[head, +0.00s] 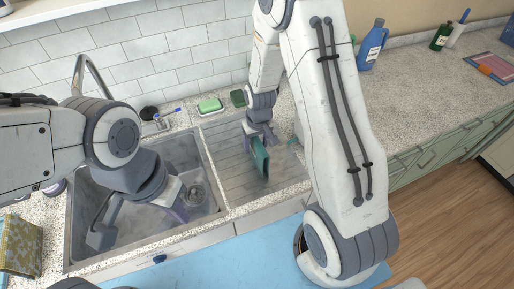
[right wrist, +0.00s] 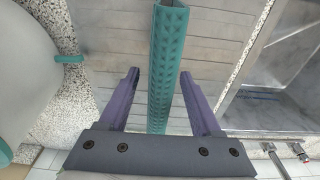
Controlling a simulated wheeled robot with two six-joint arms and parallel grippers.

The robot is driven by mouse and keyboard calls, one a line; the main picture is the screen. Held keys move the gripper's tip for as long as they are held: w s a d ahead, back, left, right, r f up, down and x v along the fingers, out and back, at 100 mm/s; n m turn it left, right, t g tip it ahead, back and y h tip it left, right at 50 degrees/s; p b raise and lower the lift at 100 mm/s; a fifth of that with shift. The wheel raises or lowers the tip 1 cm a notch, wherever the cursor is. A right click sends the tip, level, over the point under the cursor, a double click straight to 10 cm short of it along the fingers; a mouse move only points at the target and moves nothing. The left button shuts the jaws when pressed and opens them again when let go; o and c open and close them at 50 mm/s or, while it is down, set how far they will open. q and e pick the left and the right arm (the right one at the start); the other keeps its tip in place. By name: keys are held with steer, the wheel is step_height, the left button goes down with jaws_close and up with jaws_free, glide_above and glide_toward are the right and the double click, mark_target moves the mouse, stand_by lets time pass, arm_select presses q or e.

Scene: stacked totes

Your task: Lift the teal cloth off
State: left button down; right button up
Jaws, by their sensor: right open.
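The teal cloth (head: 261,158) stands on edge, upright, on the ribbed drainboard (head: 225,152) right of the sink. In the right wrist view the cloth (right wrist: 168,55) is a narrow, patterned teal strip running between the fingers. My right gripper (head: 261,138) is open at the cloth's top edge, with one finger (right wrist: 160,76) on each side and visible gaps between. My left gripper (head: 182,207) is low in the sink beside a clear glass (head: 196,194); its fingers are partly hidden, so whether it grips the glass is unclear.
The metal sink (head: 175,152) lies left of the drainboard, with a tap (head: 90,75) behind. A green sponge (head: 210,105) and a dark green block (head: 238,98) sit at the back. A blue bottle (head: 372,45) stands on the right counter, which has free room.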

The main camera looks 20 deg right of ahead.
jaws_close()
steer(key=shift+r, duration=0.15)
